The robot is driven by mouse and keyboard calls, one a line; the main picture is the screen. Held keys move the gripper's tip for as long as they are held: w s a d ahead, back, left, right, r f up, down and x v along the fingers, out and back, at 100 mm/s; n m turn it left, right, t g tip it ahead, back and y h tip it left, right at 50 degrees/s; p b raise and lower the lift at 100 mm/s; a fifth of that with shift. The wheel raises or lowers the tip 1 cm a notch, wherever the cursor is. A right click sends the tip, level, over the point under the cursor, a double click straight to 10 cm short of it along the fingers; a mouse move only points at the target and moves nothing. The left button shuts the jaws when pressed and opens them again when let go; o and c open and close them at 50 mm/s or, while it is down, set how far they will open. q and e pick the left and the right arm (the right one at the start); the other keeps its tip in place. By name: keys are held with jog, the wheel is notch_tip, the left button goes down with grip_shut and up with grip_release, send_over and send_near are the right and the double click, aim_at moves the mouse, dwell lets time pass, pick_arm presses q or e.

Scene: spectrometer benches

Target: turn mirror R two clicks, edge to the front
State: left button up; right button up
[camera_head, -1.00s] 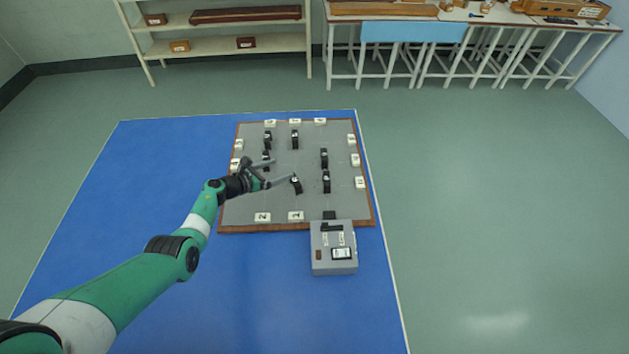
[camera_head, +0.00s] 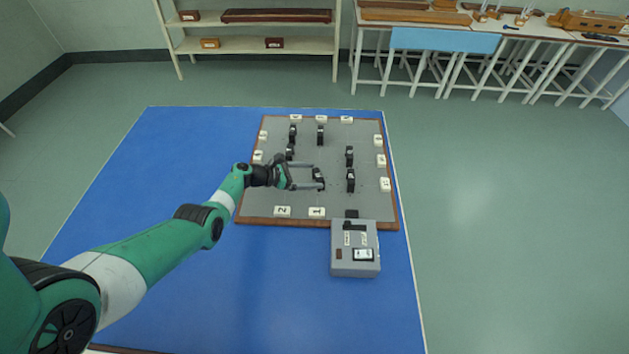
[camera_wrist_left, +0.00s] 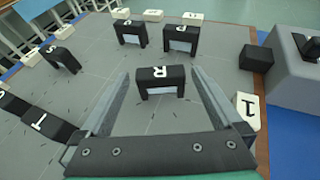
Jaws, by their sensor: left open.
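Mirror R (camera_wrist_left: 160,74) is a small black frame with a white R on its top and a pale panel below. In the left wrist view it stands upright between the two fingers of my left gripper (camera_wrist_left: 160,82), with a gap on each side. In the head view my left gripper (camera_head: 318,176) is open, its fingers on either side of mirror R (camera_head: 318,174), which they partly hide. The mirror stands on a grey board (camera_head: 265,195) with a brown rim. My right gripper is not in view.
Several other black mirrors stand on the board, such as one at its right (camera_head: 350,181) and one at the back (camera_head: 320,134). White number tiles (camera_head: 316,211) line the edges. A grey box (camera_head: 355,260) sits at the front. The blue mat (camera_head: 290,300) is mostly clear.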

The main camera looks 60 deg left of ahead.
pick_arm(q)
jog(key=shift+x, duration=0.8)
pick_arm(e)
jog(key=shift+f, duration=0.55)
pick_arm(q)
jog(key=shift+c, duration=0.2)
